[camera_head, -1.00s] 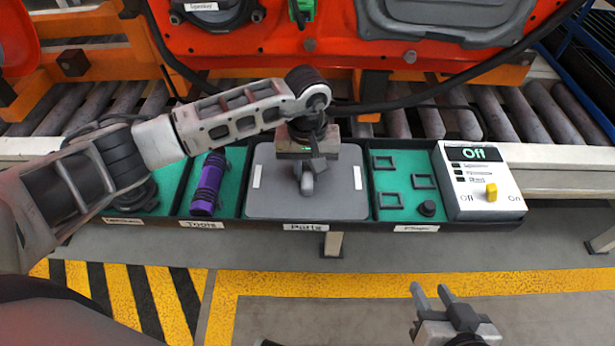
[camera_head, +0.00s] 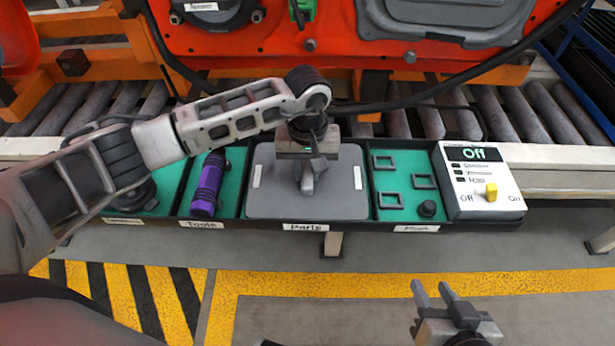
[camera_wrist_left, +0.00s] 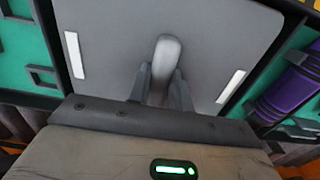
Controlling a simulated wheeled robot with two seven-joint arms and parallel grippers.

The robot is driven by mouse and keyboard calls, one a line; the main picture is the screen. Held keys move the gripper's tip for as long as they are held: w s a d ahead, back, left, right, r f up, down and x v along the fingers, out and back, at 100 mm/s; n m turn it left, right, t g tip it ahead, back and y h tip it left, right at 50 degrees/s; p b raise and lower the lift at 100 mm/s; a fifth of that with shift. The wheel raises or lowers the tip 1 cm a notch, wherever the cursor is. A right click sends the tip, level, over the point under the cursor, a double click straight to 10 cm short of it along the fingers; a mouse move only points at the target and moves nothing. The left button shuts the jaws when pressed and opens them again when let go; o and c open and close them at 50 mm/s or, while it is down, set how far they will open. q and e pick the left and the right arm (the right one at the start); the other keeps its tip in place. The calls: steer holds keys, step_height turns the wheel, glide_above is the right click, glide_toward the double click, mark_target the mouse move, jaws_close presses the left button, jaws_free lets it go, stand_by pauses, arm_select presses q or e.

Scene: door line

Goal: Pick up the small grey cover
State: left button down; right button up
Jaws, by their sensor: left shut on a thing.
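The small grey cover (camera_head: 265,200) lies flat in the tray compartment labelled "Parts". It is a grey plate with a white strip near each side and a raised handle in the middle. My left gripper (camera_head: 307,178) is over the middle of the cover and points down. In the left wrist view, its fingers (camera_wrist_left: 160,88) are shut on the handle, with the cover (camera_wrist_left: 215,40) spread out below. The handle's lower part is hidden between the fingers. My right gripper (camera_head: 433,290) is in front of the tray, above the floor, with its two fingers apart and nothing between them.
A purple cylindrical tool (camera_head: 207,185) lies in the compartment to the left. Several black square frames and a black knob (camera_head: 427,208) are in the one to the right. A white switch box (camera_head: 478,180) reading "Off" stands at the right end. Rollers and an orange door are behind.

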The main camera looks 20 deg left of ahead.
mark_target(309, 171)
steer(key=shift+s+f, duration=0.1)
steer(key=shift+s, duration=0.05)
arm_select(q)
steer(key=shift+r+p, duration=0.3)
steer(key=shift+p, duration=0.15)
steer(key=shift+r, duration=0.35)
steer(key=r, duration=0.3)
steer(key=shift+d+b, duration=0.2)
steer(key=shift+b, duration=0.15)
steer(key=s+d+r+b, duration=0.1)
steer(key=s+d+r, duration=0.75)
steer(key=d, duration=0.25)
steer(key=a+r+m+p, duration=0.3)
steer(key=a+p, duration=0.1)
steer(key=a, duration=1.3)
steer(key=shift+w+r, duration=0.2)
arm_select(e)
steer(key=shift+d+r, duration=0.2)
steer(key=shift+r, duration=0.65)
